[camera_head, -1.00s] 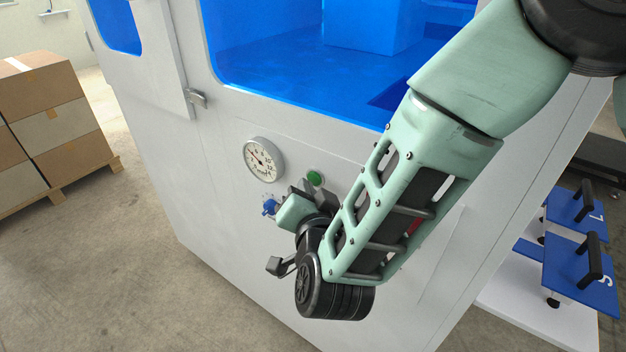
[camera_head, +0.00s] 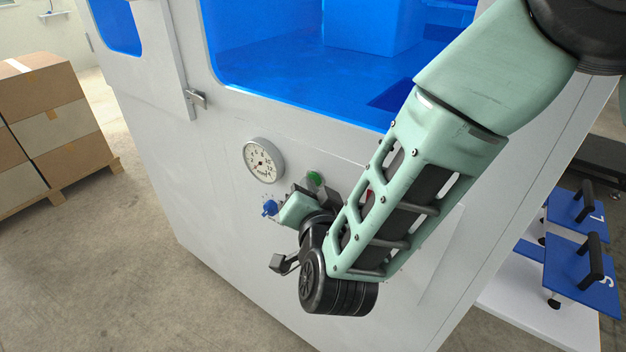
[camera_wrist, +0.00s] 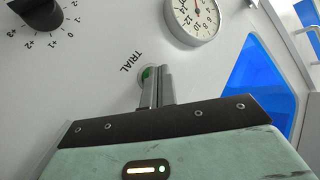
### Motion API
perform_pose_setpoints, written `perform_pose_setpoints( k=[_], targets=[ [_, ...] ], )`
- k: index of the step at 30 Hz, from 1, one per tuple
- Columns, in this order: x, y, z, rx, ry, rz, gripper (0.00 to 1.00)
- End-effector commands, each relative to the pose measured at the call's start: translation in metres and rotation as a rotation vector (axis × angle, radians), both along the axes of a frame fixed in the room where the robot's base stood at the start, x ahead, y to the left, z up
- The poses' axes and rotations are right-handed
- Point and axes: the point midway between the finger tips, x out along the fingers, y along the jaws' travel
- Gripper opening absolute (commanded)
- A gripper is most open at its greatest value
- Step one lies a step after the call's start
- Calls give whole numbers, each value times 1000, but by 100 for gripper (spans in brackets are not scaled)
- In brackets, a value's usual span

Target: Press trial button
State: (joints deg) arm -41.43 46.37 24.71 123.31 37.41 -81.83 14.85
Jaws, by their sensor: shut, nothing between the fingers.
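The green trial button (camera_head: 315,178) sits on the white front panel of the machine, right of the gauge. In the wrist view the button (camera_wrist: 148,74) shows beside the printed word TRIAL and is partly covered by my fingers. My gripper (camera_head: 309,186) is at the panel right by the button. In the wrist view my gripper (camera_wrist: 158,72) has its two fingers together with nothing between them, their tips overlapping the button. I cannot tell whether the tips touch it or how far it is pushed in.
A round gauge (camera_head: 263,160) is left of the button. A blue knob (camera_head: 270,208) is just below left of my gripper; a dark dial knob (camera_wrist: 42,14) shows in the wrist view. Something red (camera_head: 368,195) is mostly hidden behind my arm. Stacked boxes (camera_head: 50,125) stand far left.

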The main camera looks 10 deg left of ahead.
Motion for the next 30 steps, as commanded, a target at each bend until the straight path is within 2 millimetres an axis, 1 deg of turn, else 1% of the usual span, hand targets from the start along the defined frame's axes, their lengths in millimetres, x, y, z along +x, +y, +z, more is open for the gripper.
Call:
perform_pose_setpoints(
  k=[5,14,24,30],
  targets=[
    [3,-1,0,0,-2,-3,0],
    [2,-1,0,0,-2,-3,0],
    [-11,5,0,0,-1,-1,0],
    [-13,5,0,0,-2,-1,0]
  ],
)
